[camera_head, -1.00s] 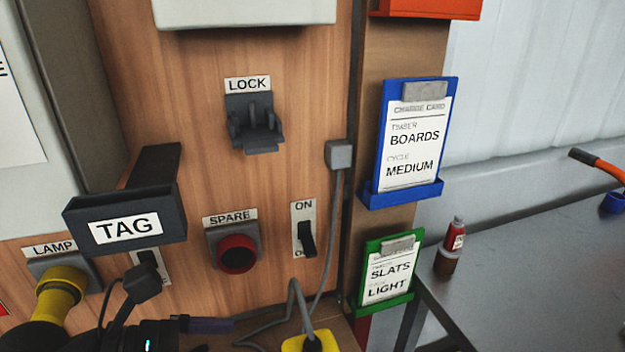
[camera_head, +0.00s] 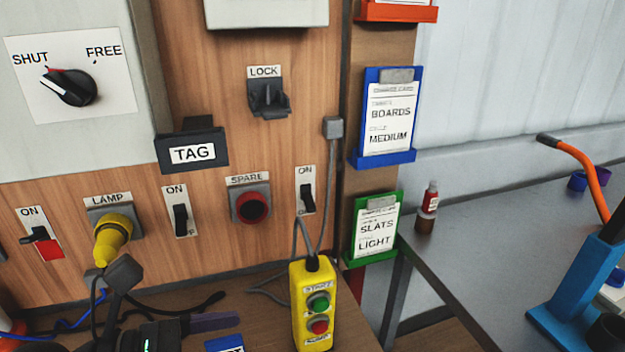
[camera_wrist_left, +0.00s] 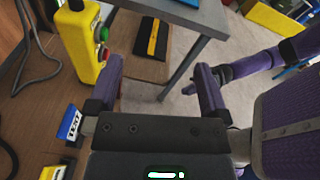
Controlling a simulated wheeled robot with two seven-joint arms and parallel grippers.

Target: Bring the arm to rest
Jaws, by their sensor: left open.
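My left gripper (camera_wrist_left: 160,80) is open, with its two purple fingers apart and nothing between them in the left wrist view. In the head view only part of my left gripper (camera_head: 205,323) shows, low at the bottom edge, above the wooden bench and left of the yellow pendant box (camera_head: 312,305). The pendant (camera_wrist_left: 80,42) stands left of the fingers in the wrist view, apart from them. Another purple arm, seemingly my right, shows at the right of that view; its gripper (camera_wrist_left: 212,78) is partly hidden behind a left finger, and its jaws are unclear.
A yellow plug (camera_head: 112,238) sits in the LAMP socket, its dark cable hanging near my gripper. A blue labelled block (camera_wrist_left: 70,123) stands on the bench beside the gripper. A TAG holder (camera_head: 192,150) juts from the panel. A grey table (camera_head: 480,235) stands to the right.

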